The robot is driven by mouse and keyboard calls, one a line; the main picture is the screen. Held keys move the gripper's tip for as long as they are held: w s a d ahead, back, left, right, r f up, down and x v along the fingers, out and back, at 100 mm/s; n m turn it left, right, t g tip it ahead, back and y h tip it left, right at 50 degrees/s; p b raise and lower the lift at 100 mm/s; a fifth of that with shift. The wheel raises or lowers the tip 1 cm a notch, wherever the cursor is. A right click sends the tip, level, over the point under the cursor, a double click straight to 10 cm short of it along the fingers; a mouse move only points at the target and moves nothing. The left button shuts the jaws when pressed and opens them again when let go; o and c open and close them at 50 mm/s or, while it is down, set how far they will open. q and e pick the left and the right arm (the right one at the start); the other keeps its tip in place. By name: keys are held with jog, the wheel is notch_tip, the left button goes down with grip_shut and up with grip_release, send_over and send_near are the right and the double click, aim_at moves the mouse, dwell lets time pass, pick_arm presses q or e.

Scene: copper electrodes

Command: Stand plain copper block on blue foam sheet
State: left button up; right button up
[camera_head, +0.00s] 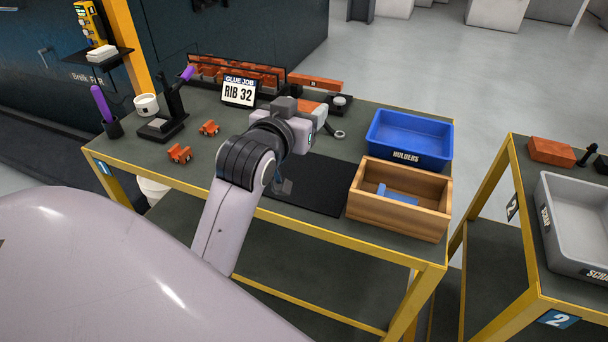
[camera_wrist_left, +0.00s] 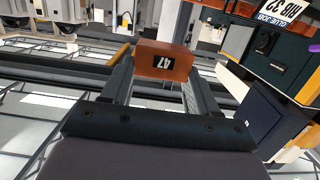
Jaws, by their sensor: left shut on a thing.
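My left gripper (camera_head: 318,112) is above the bench near the sign. In the left wrist view its two fingers (camera_wrist_left: 162,66) are shut on an orange-brown copper block (camera_wrist_left: 166,57) with a black label reading 47. In the head view an orange block face (camera_head: 306,106) shows just behind the gripper, partly hidden by it. A copper block (camera_head: 551,151) with no visible label lies on the second table. My right gripper is not in view.
A blue HOLDERS bin (camera_head: 408,141) stands behind the wooden box. A black mat (camera_head: 325,192) lies left of the box. Small copper pieces (camera_head: 180,153), a rack of copper parts (camera_head: 235,72) and a black stand (camera_head: 172,115) occupy the bench's left and back. A grey scrap bin (camera_head: 580,225) is on the second table.

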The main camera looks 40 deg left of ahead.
aim_at(303, 184)
pick_arm(q)
notch_tip(303, 184, down, 14)
jog(key=shift+f+b, duration=0.1)
jog(key=shift+b, duration=1)
jog(key=shift+f, duration=0.1)
jog(key=o, duration=1.6)
jog(key=shift+f, duration=0.15)
jog(key=shift+c, duration=0.2)
